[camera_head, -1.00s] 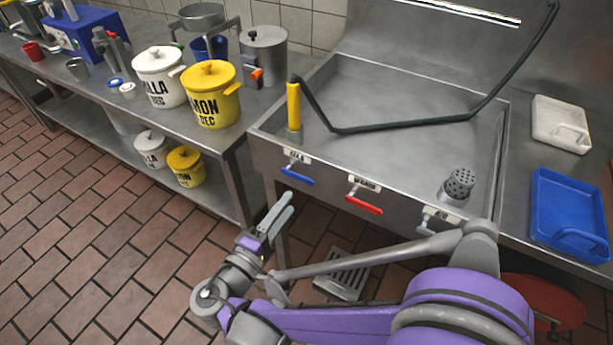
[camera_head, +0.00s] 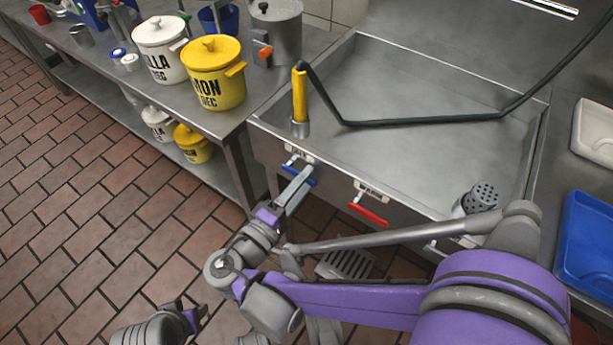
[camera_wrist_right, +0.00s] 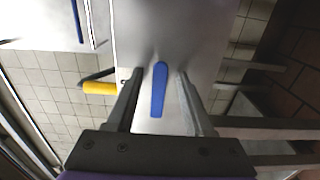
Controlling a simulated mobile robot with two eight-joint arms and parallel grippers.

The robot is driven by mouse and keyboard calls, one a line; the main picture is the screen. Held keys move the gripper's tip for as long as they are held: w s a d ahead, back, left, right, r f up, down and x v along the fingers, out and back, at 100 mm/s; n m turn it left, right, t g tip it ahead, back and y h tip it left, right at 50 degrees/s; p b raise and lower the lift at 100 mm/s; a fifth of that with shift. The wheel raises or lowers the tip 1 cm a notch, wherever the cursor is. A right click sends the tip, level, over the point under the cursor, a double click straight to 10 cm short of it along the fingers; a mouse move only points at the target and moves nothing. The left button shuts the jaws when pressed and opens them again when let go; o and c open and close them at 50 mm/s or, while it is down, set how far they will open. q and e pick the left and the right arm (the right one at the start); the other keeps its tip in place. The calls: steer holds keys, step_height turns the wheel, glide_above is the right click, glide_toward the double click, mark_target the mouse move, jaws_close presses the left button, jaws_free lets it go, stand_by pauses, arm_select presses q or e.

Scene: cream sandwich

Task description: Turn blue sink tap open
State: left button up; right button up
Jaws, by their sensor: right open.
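The blue sink tap (camera_head: 311,181) is a small lever on the sink's front panel, at the left under a white label. My right gripper (camera_head: 296,184) is at this lever and covers part of it in the head view. In the right wrist view the blue lever (camera_wrist_right: 159,90) lies between the two open fingers (camera_wrist_right: 160,75), with a gap visible on each side.
A red tap lever (camera_head: 369,215) is right of the blue one. The steel sink (camera_head: 420,110) holds a dark hose with a yellow handle (camera_head: 299,95). Yellow (camera_head: 215,72) and white (camera_head: 158,40) pots stand on the left counter. A blue tray (camera_head: 590,235) lies at right.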

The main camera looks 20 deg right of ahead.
jaws_close()
stand_by(1.4)
